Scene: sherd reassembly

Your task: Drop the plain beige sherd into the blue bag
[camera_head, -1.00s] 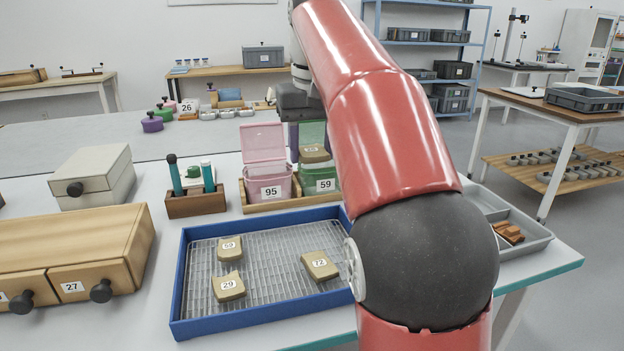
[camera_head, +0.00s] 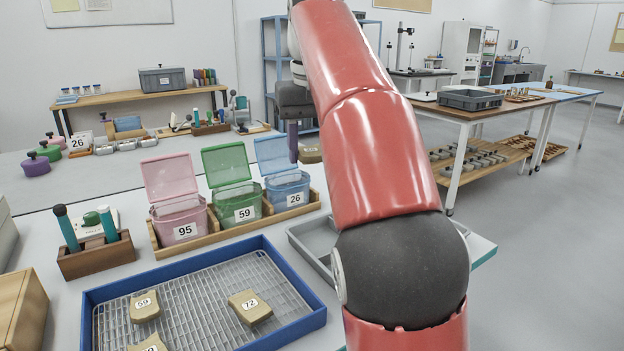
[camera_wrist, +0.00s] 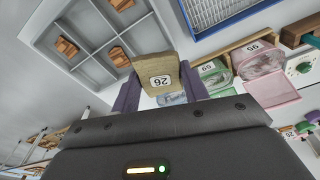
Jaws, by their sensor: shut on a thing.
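My gripper (camera_head: 300,142) is shut on a beige sherd (camera_head: 311,154) with no pattern visible. The sherd's white label reads 26 in the wrist view (camera_wrist: 160,68). The blue bag (camera_head: 288,188), also labelled 26, stands open at the right end of a wooden rack, its lid raised. In the head view the sherd appears just right of the raised lid, above the bag's opening; the exact gap is unclear. In the wrist view the blue bag (camera_wrist: 172,99) is mostly hidden behind the sherd and fingers.
A pink bag (camera_head: 180,222) and a green bag (camera_head: 236,204) stand open left of the blue one. A blue-rimmed tray (camera_head: 312,318) with beige sherds lies in front. A grey compartment tray (camera_wrist: 88,50) holds orange-brown pieces. My red arm hides the table's right part.

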